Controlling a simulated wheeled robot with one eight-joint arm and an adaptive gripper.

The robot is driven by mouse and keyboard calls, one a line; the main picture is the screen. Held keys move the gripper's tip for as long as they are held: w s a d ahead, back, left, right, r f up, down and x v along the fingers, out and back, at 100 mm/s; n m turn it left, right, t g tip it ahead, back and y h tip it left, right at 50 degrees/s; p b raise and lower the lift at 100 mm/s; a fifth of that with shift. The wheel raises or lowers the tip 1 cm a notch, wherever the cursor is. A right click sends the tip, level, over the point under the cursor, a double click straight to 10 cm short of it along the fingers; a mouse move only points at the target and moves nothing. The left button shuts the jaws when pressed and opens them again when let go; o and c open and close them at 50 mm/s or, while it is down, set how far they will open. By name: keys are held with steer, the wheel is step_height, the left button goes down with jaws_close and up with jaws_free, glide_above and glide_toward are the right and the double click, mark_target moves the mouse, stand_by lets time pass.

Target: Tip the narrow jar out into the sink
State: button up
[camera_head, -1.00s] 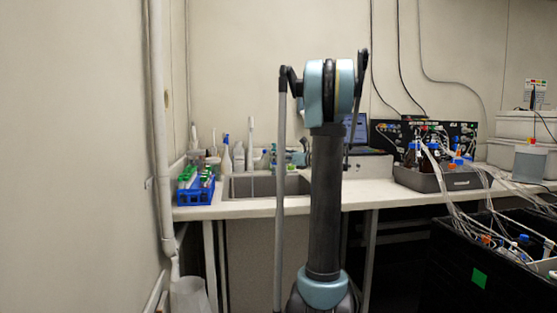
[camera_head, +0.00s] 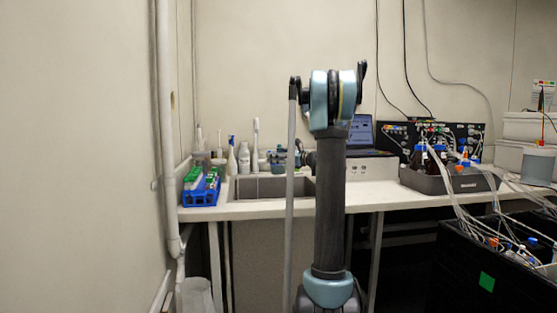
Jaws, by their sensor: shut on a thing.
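The grey sink (camera_head: 252,187) is set into the white counter (camera_head: 355,200), left of my arm's upright column. My gripper (camera_head: 275,159) is small and far off, at the back of the sink and level with its rear edge. It points left and is partly hidden by my own arm links. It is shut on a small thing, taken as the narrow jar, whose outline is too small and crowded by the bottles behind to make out. Its tilt and contents cannot be told.
A blue rack (camera_head: 200,194) of green-capped tubes stands left of the sink. White bottles (camera_head: 243,158) stand behind it. A laptop (camera_head: 360,130) on a white box and a grey tray (camera_head: 450,181) of bottles are to the right. A wall pipe (camera_head: 165,130) runs down the left.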

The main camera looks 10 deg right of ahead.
mark_target(273, 166)
steer(key=n, duration=0.3)
steer(key=s+a+n, duration=0.1)
steer(key=shift+f+n, duration=0.2)
steer(key=shift+n, duration=0.2)
steer(key=n, duration=0.2)
steer(key=f+n, duration=0.1)
steer(key=n, duration=0.1)
steer(key=s+a+n, duration=0.1)
steer(key=n, duration=0.1)
steer(key=shift+f+n, duration=0.35)
steer(key=shift+n, duration=0.05)
step_height(273, 166, down, 2)
steer(key=n, duration=0.6)
steer(key=shift+s+a+f+n, duration=0.1)
steer(key=shift+s+n, duration=0.05)
steer(key=shift+n, duration=0.15)
steer(key=shift+f+n, duration=0.3)
steer(key=shift+n, duration=0.7)
steer(key=shift+f+n, duration=0.3)
steer(key=shift+n, duration=0.7)
